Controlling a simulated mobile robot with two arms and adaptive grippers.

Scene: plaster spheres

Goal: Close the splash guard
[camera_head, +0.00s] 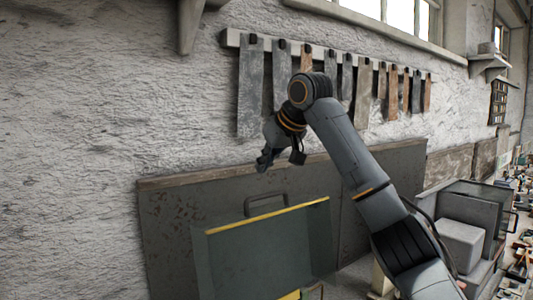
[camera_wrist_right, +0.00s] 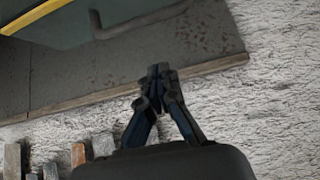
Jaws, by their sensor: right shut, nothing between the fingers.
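The splash guard appears to be the grey-green panel (camera_head: 265,256) with a yellow strip along its top edge, low in the middle of the head view. It stands upright, and its lower part is cut off by the frame. A dark bar handle (camera_head: 266,204) shows at its top edge. In the right wrist view the handle (camera_wrist_right: 140,22) and yellow strip (camera_wrist_right: 32,17) show at the top left. My right gripper (camera_head: 264,162) is shut and empty, above the panel and apart from the handle. Its fingertips (camera_wrist_right: 158,75) meet in the wrist view. My left gripper is out of view.
A dark spotted backboard (camera_head: 165,235) with a wooden top edge stands behind the panel against the rough white wall. Several grey and brown strips (camera_head: 251,90) hang from a rail above. A clear-sided case (camera_head: 482,205) with a pale block (camera_head: 460,245) stands at right.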

